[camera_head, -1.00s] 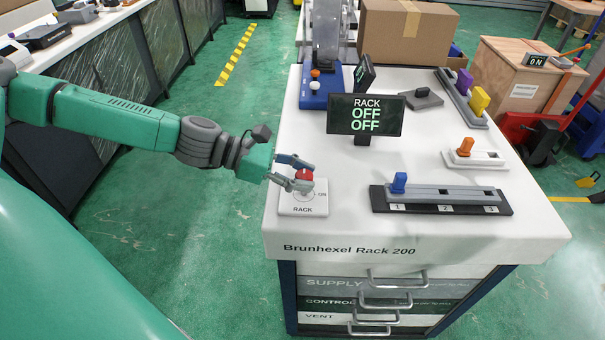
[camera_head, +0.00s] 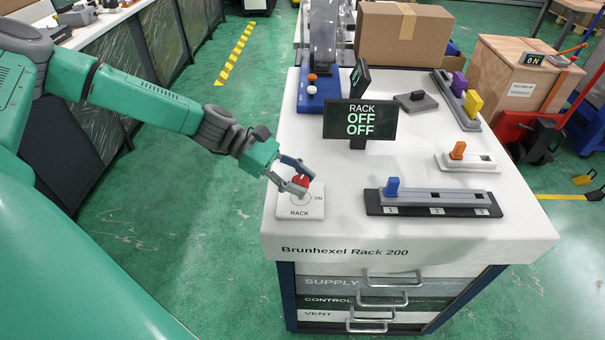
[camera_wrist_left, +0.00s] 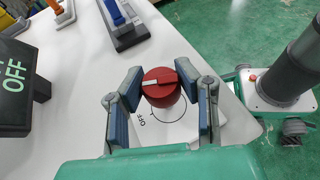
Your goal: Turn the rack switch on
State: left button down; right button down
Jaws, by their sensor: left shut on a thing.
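The rack switch is a red round knob (camera_head: 301,180) on a white plate (camera_head: 300,214) marked RACK and ON, at the near left corner of the white bench top. My left gripper (camera_head: 306,182) reaches in from the left and is shut on the knob. In the left wrist view the knob (camera_wrist_left: 161,89) sits between the two blue-padded fingers, its white mark lying roughly sideways; OFF is printed on the plate below. The dark display (camera_head: 360,120) reads RACK OFF OFF. My right gripper is not in view.
Right of the switch stands a slider with a blue handle (camera_head: 392,187) and positions 1, 2, 3. Behind it is an orange-handled switch (camera_head: 458,150). Purple and yellow handles (camera_head: 473,104) stand at the back right. A cardboard box (camera_head: 404,35) is behind the bench.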

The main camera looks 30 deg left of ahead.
pick_arm(q)
jog(key=shift+w+r+m+g, duration=0.1)
jog(key=shift+w+m+g, duration=0.05)
jog(key=shift+m+g, duration=0.4)
jog(key=shift+w+r+m+g, duration=0.1)
jog(key=shift+m+g, duration=0.35)
jog(key=shift+g, duration=0.2)
jog(key=m+g, duration=0.2)
jog(key=g, duration=0.1)
jog(key=shift+f+m, duration=0.1)
jog(key=shift+m, duration=0.2)
jog(key=m+g+y+b, duration=0.1)
jog(key=m+g, duration=0.1)
jog(key=m+g+y+b, duration=0.1)
jog(key=m+g, duration=0.2)
jog(key=shift+g+y, duration=0.3)
jog(key=shift+y, duration=0.1)
jog(key=shift+s+m+g+y+b, duration=0.1)
jog(key=shift+m+g+y+b, duration=0.6)
jog(key=shift+m+g+y, duration=1.1)
jog(key=shift+m+t, duration=0.3)
jog(key=shift+m, duration=0.1)
jog(key=c, duration=1.1)
grip_release()
jog(key=shift+a, duration=0.1)
jog(key=shift+c, duration=0.2)
